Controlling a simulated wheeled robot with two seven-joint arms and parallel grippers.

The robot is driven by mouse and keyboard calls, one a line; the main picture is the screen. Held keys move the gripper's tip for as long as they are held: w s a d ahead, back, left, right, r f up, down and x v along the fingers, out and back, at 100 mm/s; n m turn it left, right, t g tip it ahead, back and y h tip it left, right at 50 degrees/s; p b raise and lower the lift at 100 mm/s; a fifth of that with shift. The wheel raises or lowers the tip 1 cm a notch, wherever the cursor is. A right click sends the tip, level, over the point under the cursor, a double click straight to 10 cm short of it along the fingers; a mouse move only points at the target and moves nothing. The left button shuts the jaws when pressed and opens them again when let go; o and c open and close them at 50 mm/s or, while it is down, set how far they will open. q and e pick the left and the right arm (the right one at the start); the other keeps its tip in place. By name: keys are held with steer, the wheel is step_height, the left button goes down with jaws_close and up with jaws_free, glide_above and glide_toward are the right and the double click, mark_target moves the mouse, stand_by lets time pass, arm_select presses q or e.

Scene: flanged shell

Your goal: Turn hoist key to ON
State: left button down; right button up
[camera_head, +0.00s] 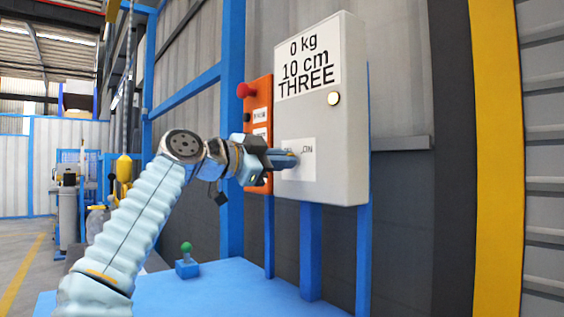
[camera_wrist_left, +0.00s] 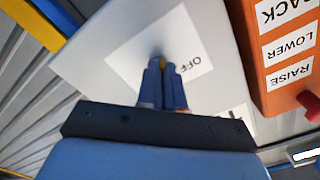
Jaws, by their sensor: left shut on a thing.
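The hoist key is mostly hidden between my fingertips; a small yellowish part of it shows in the left wrist view (camera_wrist_left: 160,60). It sits on a white label (camera_head: 305,178) on the front of a grey control box (camera_head: 345,130). ON is readable to the right of the fingers in the head view, and OFF in the left wrist view. My left gripper (camera_head: 292,160) is shut on the key, with its fingers against the panel; they also show in the left wrist view (camera_wrist_left: 162,82). The key's exact angle is hidden. My right gripper is out of view.
The grey box has a display reading 0 kg, 10 cm, THREE (camera_head: 307,60) and a pale round lamp (camera_head: 333,98). An orange box (camera_head: 259,95) with a red button (camera_head: 244,90) stands close on the left. A green-topped lever (camera_head: 187,260) stands on the blue table (camera_head: 235,290).

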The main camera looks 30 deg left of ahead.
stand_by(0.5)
arm_select(q)
steer(key=c, duration=1.3)
jaws_free()
steer(key=b+v, duration=0.3)
steer(key=v, duration=1.1)
steer(key=shift+w+f, duration=0.1)
